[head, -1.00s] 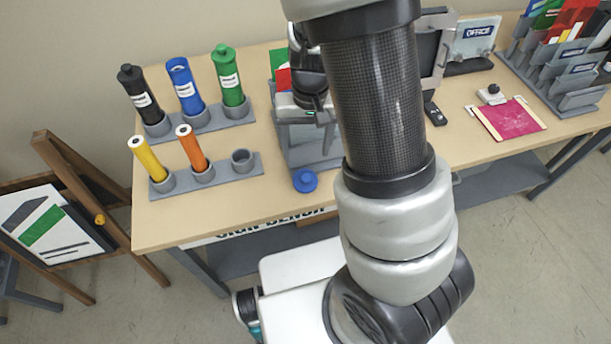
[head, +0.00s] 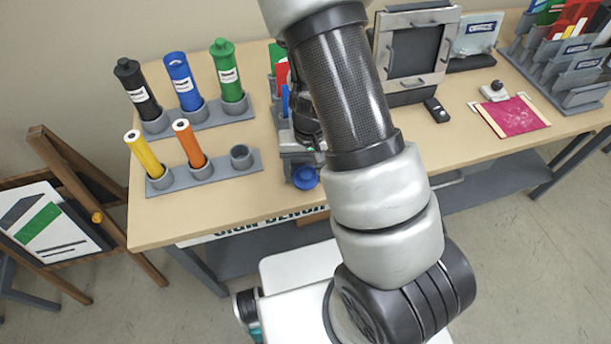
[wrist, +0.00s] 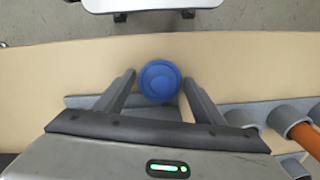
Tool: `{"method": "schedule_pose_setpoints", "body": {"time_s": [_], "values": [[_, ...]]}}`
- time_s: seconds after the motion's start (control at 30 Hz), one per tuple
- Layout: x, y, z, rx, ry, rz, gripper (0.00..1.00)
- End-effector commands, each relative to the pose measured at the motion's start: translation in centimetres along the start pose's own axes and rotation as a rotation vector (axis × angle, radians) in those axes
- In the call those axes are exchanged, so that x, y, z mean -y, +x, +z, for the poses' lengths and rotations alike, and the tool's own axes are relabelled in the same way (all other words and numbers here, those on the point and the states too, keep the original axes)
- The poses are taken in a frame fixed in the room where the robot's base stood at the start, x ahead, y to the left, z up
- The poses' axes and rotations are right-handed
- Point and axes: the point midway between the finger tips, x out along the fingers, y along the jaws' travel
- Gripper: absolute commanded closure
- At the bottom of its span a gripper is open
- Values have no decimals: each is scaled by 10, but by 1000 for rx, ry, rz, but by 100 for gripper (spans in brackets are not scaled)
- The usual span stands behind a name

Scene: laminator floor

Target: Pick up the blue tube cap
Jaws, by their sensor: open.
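The blue tube cap (head: 306,177) lies on the table near its front edge. In the wrist view the cap (wrist: 159,81) is a round blue disc between and just beyond the tips of my gripper (wrist: 158,77). The two fingers are apart, one on each side of the cap, with small gaps visible. In the head view my gripper (head: 303,160) is above and behind the cap, partly hidden by my arm. Whether the fingers reach down to the cap's height I cannot tell.
A grey holder (head: 215,176) with yellow (head: 145,155) and orange (head: 189,145) tubes and one empty socket stands left of the cap. Black, blue and green tubes stand behind it. A framed screen (head: 412,55) and a pink sheet (head: 509,117) are to the right.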

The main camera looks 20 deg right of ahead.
Motion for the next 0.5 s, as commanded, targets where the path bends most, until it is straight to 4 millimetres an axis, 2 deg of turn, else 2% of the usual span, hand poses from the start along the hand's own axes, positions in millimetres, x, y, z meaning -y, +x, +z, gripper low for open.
{"method": "schedule_pose_setpoints", "body": {"time_s": [0.13,0.3,0.33,0.5], "values": [[0,-1,0,-1,0,0,37],[0,-1,0,0,0,0,65],[0,-1,0,0,0,0,68],[0,-1,0,0,0,0,68]]}}
